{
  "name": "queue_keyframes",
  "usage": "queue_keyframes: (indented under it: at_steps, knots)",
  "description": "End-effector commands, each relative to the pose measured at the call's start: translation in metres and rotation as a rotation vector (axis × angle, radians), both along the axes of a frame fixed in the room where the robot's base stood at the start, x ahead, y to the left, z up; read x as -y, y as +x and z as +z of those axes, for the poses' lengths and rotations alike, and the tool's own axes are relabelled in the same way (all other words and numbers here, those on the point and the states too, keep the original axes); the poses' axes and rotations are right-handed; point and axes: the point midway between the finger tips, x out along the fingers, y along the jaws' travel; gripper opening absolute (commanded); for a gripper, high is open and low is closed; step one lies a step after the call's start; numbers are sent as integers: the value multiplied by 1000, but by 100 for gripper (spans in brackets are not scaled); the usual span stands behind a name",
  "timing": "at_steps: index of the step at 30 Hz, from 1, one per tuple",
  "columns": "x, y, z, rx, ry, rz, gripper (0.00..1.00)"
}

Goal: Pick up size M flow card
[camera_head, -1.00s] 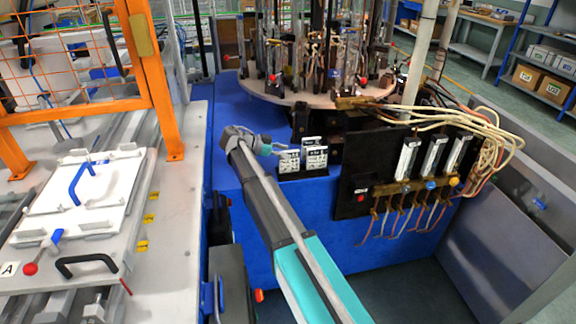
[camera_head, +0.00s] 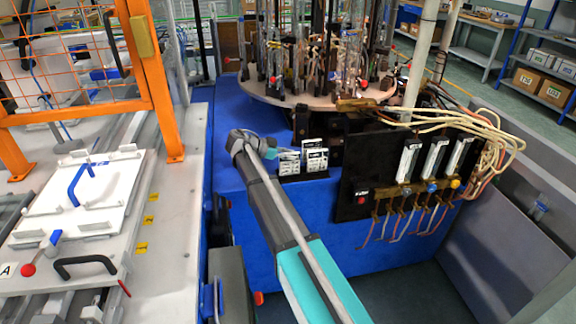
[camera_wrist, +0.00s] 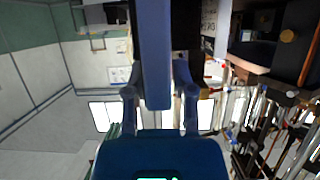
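Two small black holders with white printed flow cards stand side by side on the blue machine top in the head view: a left card (camera_head: 289,165) and a right card (camera_head: 315,160). Their size letters are too small to read, so I cannot tell which is M. My gripper (camera_head: 281,154) is just left of the left card, very close to it; contact is not clear. In the wrist view my gripper (camera_wrist: 158,92) has its two finger linkages spread apart, with a long dark blue bar (camera_wrist: 153,50) between them. No card shows between the fingers.
A round turntable (camera_head: 320,101) with glass tubes and metal fittings stands behind the cards. A black panel (camera_head: 356,190) with flow meters, tubes and wires is to the right. An orange guard frame (camera_head: 158,95) and a white-lidded bench (camera_head: 80,190) are at the left.

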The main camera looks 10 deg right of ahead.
Motion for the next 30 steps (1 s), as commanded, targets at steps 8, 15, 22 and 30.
queue_keyframes:
  at_steps: [8,15,22,30]
  knots:
    - [1,0,0,0,0,-1,0]
    - [1,0,0,0,0,-1,0]
    - [1,0,5,1,0,-1,0]
    - [1,0,23,0,0,-2,0]
